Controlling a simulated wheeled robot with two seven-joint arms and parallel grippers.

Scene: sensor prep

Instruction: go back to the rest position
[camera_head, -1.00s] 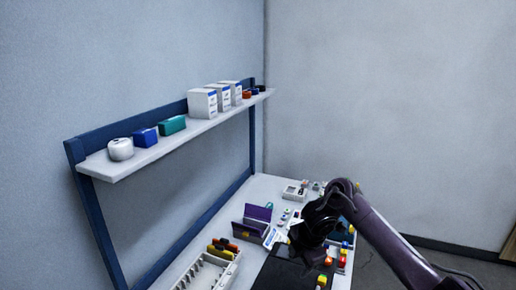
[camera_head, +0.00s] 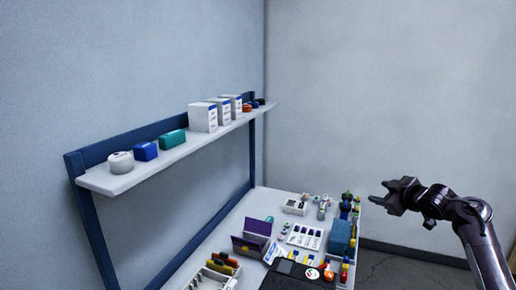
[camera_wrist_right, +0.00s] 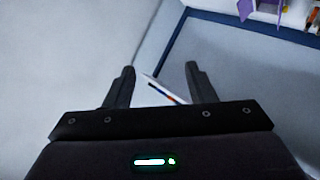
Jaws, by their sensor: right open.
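My right gripper (camera_head: 378,197) is open and empty in the head view, raised beside the right edge of the white table (camera_head: 228,228). Its fingers point left. In the right wrist view the two fingertips (camera_wrist_right: 160,75) are well apart. My left gripper is not in view.
The table holds a purple box (camera_head: 250,240), a blue block (camera_head: 340,236), a black mat (camera_head: 285,275), and a white rack (camera_head: 212,279). Above it a white shelf (camera_head: 160,151) carries several boxes and a white round container (camera_head: 120,162). Free floor lies right of the table.

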